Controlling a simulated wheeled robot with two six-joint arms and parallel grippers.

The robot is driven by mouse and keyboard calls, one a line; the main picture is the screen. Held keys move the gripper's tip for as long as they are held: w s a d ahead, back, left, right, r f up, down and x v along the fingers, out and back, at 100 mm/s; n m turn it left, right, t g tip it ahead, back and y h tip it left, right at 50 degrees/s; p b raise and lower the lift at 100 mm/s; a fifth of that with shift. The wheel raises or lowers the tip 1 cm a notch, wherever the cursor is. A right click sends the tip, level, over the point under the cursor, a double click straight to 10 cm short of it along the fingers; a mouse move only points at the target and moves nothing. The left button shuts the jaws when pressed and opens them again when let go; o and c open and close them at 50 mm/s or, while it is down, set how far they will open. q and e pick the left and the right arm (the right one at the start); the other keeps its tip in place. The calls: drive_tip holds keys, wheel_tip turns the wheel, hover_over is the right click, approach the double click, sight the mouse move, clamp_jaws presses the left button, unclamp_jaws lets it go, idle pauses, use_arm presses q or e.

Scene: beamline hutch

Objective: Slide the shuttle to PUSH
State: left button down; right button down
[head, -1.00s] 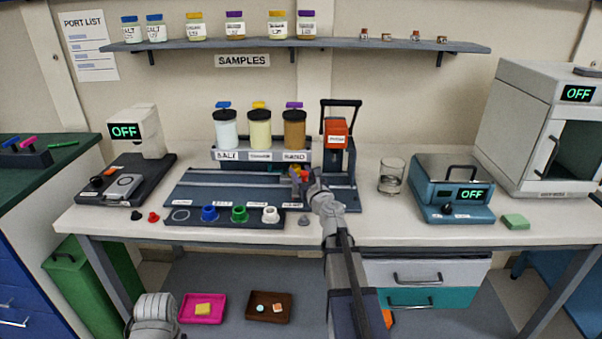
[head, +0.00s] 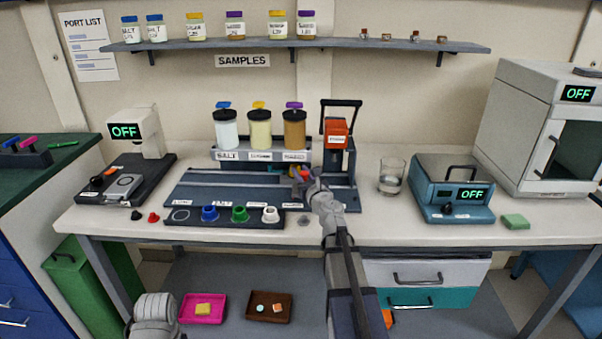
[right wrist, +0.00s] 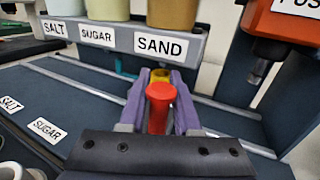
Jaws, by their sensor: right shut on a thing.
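The shuttle shows mainly as a red knob (right wrist: 160,95) with a yellow part behind it in the right wrist view. It sits on the railed dark track (head: 225,187), in front of the SAND jar (head: 294,128). My right gripper (right wrist: 158,100) is shut on the red knob, one purple finger on each side; in the head view the gripper (head: 304,178) hides most of the shuttle. The orange PUSH press (head: 336,133) stands to the right of the shuttle, over the track's right end; its label is cut off in the right wrist view. My left gripper is out of view.
The SALT (head: 226,130) and sugar (head: 260,130) jars stand left along the track's back. A front tray (head: 185,221) holds blue, green and white cups. A glass beaker (head: 391,176) and a blue device (head: 452,188) stand right. The track shows clear toward the press.

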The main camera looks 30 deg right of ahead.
idle(0.9)
drive_tip(key=s+d, duration=0.2)
drive_tip(key=d, duration=0.1)
drive_tip(key=s+d, duration=0.2)
drive_tip(key=d, duration=0.2)
drive_tip(key=s+d, duration=0.3)
drive_tip(key=d, duration=0.1)
drive_tip(key=shift+d, duration=0.25)
drive_tip(key=c, duration=0.8)
unclamp_jaws()
drive_tip(key=shift+s+d, duration=0.1)
drive_tip(key=shift+d, duration=0.05)
drive_tip(key=shift+o, duration=0.2)
drive_tip(key=shift+s, duration=0.1)
